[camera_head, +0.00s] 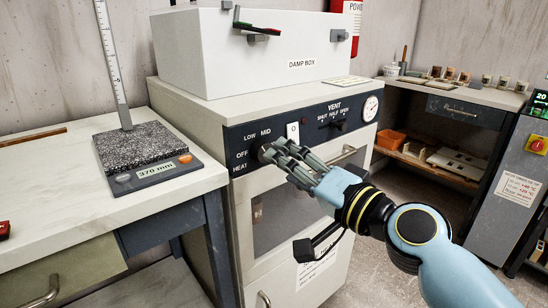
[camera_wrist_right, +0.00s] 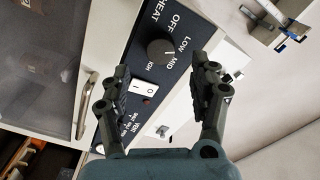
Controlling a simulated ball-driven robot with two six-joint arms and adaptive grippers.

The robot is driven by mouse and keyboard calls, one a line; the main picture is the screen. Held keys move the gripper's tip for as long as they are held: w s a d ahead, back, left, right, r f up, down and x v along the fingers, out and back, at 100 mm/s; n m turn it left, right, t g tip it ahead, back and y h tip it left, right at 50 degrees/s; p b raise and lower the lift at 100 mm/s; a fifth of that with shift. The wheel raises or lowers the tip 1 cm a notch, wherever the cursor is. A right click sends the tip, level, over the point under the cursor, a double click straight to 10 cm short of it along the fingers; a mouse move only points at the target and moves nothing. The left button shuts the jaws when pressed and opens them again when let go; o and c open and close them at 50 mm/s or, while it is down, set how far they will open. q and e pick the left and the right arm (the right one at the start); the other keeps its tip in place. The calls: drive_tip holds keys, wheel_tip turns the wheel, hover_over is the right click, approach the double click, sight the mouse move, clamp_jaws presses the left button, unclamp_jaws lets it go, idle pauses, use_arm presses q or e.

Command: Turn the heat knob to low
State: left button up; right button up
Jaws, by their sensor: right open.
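The heat knob (camera_wrist_right: 158,51) is a dark round knob on the black panel (camera_wrist_right: 128,35), with OFF, LOW and MID printed around it. I cannot clearly read where its pointer stands. In the head view only part of the heat knob (camera_head: 264,150) shows, behind the fingers. My right gripper (camera_head: 276,152) is in front of the oven's panel. In the wrist view my right gripper (camera_wrist_right: 161,64) is open and empty, one finger to each side of the knob. I cannot tell whether a finger touches it. My left gripper is not in view.
A white rocker switch (camera_wrist_right: 144,91) sits beside the knob. The vent knob (camera_head: 340,124) and a round gauge (camera_head: 371,107) are farther right on the panel. The oven's door handle (camera_head: 342,155) sticks out below. A damp box (camera_head: 250,70) stands on top.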

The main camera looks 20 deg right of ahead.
drive_tip(key=v, duration=0.6)
drive_tip(key=shift+s, duration=0.25)
drive_tip(key=shift+d, duration=0.1)
